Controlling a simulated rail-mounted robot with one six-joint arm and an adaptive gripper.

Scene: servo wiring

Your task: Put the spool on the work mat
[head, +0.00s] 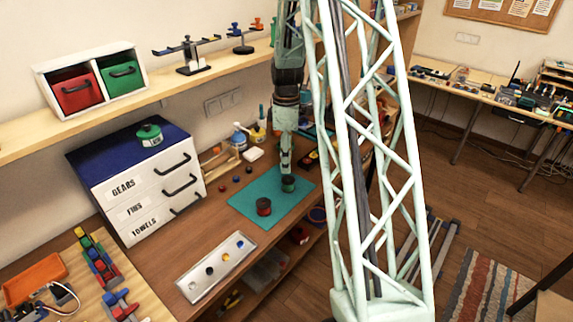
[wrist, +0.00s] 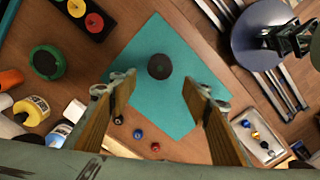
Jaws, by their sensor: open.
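The teal work mat (head: 246,205) lies on the brown bench, and it also fills the middle of the wrist view (wrist: 150,35). A red, dark-topped spool-like piece (head: 264,206) stands on its near part. A dark green round piece (head: 288,184) shows just below my gripper (head: 287,170). In the wrist view one dark round piece (wrist: 159,66) shows over the mat, between and beyond the fingertips; I cannot tell which of the two it is. My gripper is open there (wrist: 157,87), its wooden-faced fingers wide apart and touching nothing visible.
A long tray (head: 215,268) with small balls lies left of the mat's near end. Small balls (wrist: 155,146) lie beside the mat. Bottles (head: 257,134) and a green round object (wrist: 47,62) stand farther back. A drawer cabinet (head: 130,185) stands left; my lattice column blocks the right.

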